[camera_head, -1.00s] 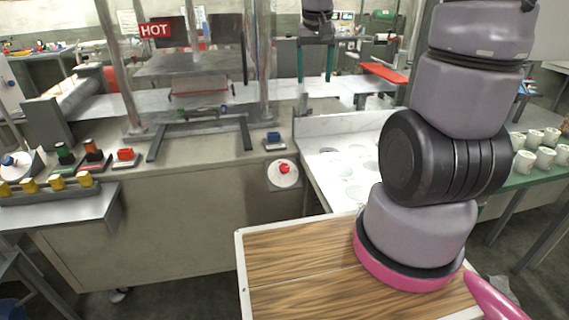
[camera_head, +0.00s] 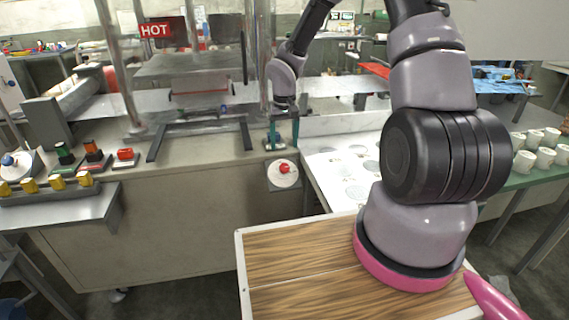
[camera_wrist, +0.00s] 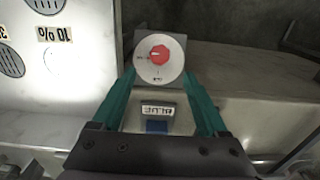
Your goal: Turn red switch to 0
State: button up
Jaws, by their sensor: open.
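The red switch (camera_head: 284,168) is a red knob on a round white dial, set on the front face of the grey machine counter. In the wrist view the red switch (camera_wrist: 160,54) lies just beyond and between my fingertips, with small marks on its dial too blurred to read. My gripper (camera_head: 284,133) is above the counter's front edge, a little above the red switch in the head view. In the wrist view my gripper (camera_wrist: 160,75) has its two teal fingers spread, with nothing held between them.
A blue button block (camera_wrist: 157,126) labelled BLUE lies between my fingers in the wrist view. Red (camera_head: 125,154) and other coloured buttons stand at the counter's left. A white surface (camera_head: 345,165) with round marks lies right of the switch. A HOT sign (camera_head: 156,30) hangs behind.

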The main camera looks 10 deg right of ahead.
aim_at(284, 166)
notch_tip(284, 166, down, 9)
jog(key=shift+r, duration=0.15)
grip_shut()
